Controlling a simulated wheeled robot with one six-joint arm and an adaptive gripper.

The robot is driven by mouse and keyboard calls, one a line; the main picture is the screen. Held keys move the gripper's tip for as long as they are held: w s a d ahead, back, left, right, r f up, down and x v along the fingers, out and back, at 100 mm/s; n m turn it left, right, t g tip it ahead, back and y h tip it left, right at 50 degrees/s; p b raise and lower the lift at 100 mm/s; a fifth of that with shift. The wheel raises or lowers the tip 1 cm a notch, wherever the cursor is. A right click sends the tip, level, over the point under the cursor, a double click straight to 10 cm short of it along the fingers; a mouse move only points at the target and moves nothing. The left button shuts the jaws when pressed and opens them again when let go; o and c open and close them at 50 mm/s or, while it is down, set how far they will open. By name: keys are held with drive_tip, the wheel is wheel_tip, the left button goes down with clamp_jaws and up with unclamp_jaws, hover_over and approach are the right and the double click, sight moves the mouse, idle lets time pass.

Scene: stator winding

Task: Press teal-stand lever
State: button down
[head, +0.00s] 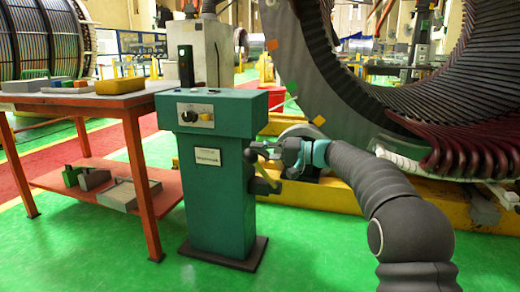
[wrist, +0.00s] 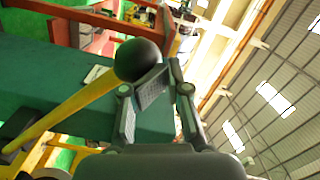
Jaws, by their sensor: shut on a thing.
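The teal stand (head: 217,190) stands upright on the floor in the middle of the head view. Its lever (head: 265,178) is a yellow bar on the stand's right side. In the wrist view the lever (wrist: 75,111) runs up from the lower left to a black ball knob (wrist: 138,59). My gripper (head: 262,152) is beside the stand's right side at the lever's upper end. In the wrist view my gripper (wrist: 152,78) has its fingers at the knob and is shut on it. The exact contact is partly hidden by the fingers.
An orange table (head: 75,101) with several small items stands left of the stand, with a lower shelf (head: 70,183). A large stator ring (head: 330,85) and its yellow base (head: 330,194) stand at right behind my arm. Green floor (head: 310,260) is clear in front.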

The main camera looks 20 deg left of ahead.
drive_tip(key=w+d+r+p, duration=0.1)
drive_tip(key=d+r, duration=0.2)
drive_tip(key=d, duration=0.7)
drive_tip(key=shift+w+d+r+p, duration=0.25)
drive_tip(key=shift+w+d+p, duration=0.1)
drive_tip(key=shift+w, duration=0.05)
